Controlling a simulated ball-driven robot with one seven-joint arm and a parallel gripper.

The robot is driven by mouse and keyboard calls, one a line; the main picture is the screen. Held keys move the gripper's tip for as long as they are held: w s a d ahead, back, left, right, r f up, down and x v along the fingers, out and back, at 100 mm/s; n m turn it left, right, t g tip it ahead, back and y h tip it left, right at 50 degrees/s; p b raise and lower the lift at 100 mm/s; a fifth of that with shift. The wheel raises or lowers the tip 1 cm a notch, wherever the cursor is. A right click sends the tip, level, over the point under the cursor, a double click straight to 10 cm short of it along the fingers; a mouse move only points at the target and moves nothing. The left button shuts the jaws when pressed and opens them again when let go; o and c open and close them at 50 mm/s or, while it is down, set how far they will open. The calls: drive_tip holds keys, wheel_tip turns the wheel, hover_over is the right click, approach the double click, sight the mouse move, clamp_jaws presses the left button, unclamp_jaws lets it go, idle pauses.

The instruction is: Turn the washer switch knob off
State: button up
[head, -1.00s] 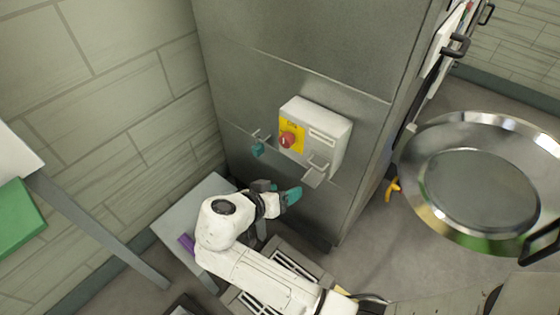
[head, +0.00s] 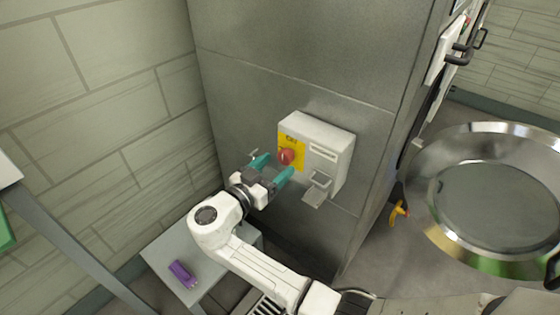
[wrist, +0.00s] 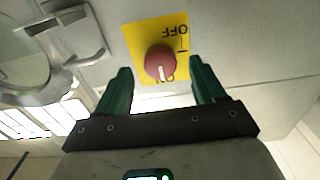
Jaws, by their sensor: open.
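The washer switch is a white box (head: 336,148) on a grey metal cabinet wall, with a yellow plate (head: 292,142) and a round red knob (head: 286,156). In the wrist view the knob (wrist: 160,61) shows a white pointer line directed toward the "ON" lettering, which is partly hidden; "OFF" is readable, upside down, on the other side of the plate. My gripper (head: 272,167) is open and empty, just in front of and slightly below the knob. In the wrist view its green fingers (wrist: 160,80) stand on either side of the knob, apart from it.
A small bracket (head: 318,188) juts from the box below its right part. A large round metal basin (head: 430,228) stands at the right. A small table (head: 205,283) with a purple object (head: 183,273) is at lower left. A brick wall bounds the left.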

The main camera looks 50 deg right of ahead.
drive_tip(key=shift+d, duration=1.3)
drive_tip(key=shift+c, duration=0.2)
drive_tip(key=c, duration=1)
